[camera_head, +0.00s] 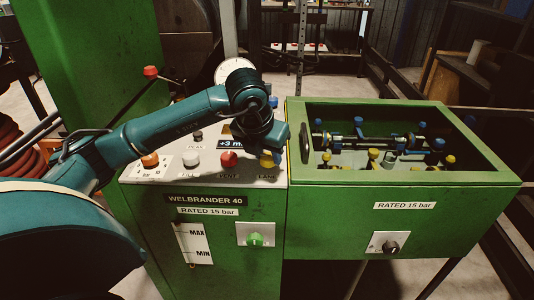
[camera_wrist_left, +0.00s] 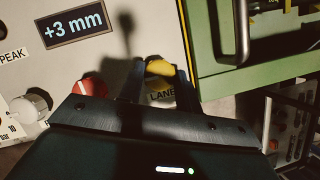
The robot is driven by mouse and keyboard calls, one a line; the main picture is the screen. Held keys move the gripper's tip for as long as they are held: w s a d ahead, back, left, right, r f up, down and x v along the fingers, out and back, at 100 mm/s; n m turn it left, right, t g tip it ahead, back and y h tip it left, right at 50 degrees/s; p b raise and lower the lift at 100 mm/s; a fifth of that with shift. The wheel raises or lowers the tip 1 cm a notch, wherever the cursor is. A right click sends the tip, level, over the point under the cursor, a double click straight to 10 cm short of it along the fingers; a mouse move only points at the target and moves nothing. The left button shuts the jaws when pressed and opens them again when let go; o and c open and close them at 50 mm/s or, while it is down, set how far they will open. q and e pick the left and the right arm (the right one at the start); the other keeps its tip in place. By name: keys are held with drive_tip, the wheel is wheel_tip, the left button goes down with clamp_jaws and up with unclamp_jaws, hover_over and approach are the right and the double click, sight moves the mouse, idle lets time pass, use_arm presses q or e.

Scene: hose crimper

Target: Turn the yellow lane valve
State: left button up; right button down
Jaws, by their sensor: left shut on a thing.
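The yellow lane valve (camera_head: 267,158) is a small knob on the pale sloping panel of the green machine, at the panel's right edge. In the left wrist view the yellow lane valve (camera_wrist_left: 160,68) shows above the printed word LANE. My left gripper (camera_head: 272,148) reaches down over the panel from above, and its fingers partly cover the knob in the head view. In the left wrist view a dark finger stands on each side of the knob, and the left gripper (camera_wrist_left: 160,80) is shut on it. My right gripper is not in view.
The raised frame of the green open-topped box (camera_head: 400,185) is close on the right. A round gauge (camera_head: 230,70) stands behind.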

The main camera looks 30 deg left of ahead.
use_arm(q)
drive_tip(key=m+b, duration=0.1)
drive_tip(key=m+h+b, duration=0.1)
drive_tip(key=m, duration=0.1)
drive_tip(key=shift+a+f+m, duration=0.1)
drive_tip(key=shift+a+m, duration=0.05)
drive_tip(key=shift+m, duration=0.15)
drive_tip(key=m+h, duration=0.1)
drive_tip(key=m, duration=0.1)
drive_tip(key=m+h+b, duration=0.1)
drive_tip(key=m, duration=0.1)
drive_tip(key=shift+w+a+m+g, duration=0.1)
drive_tip(key=shift+m+g, duration=0.2)
drive_tip(key=m+g+h, duration=0.1)
drive_tip(key=m, duration=0.3)
drive_tip(key=shift+w+m+p, duration=0.1)
drive_tip(key=shift+m+p, duration=0.2)
drive_tip(key=shift+w+a+m+g+h+p, duration=0.15)
drive_tip(key=shift+m+g, duration=0.35)
drive_tip(key=shift+m, duration=0.6)
drive_tip(key=shift+s+d+m+g+h+p, duration=0.2)
drive_tip(key=shift+m+g, duration=0.3)
drive_tip(key=shift+m, duration=0.6)
drive_tip(key=o, duration=1)
drive_tip(key=shift+c, duration=0.2)
drive_tip(key=w+v, duration=0.1)
drive_tip(key=v, duration=1.2)
drive_tip(key=shift+s+a, duration=0.25)
drive_tip(key=shift+s, duration=0.05)
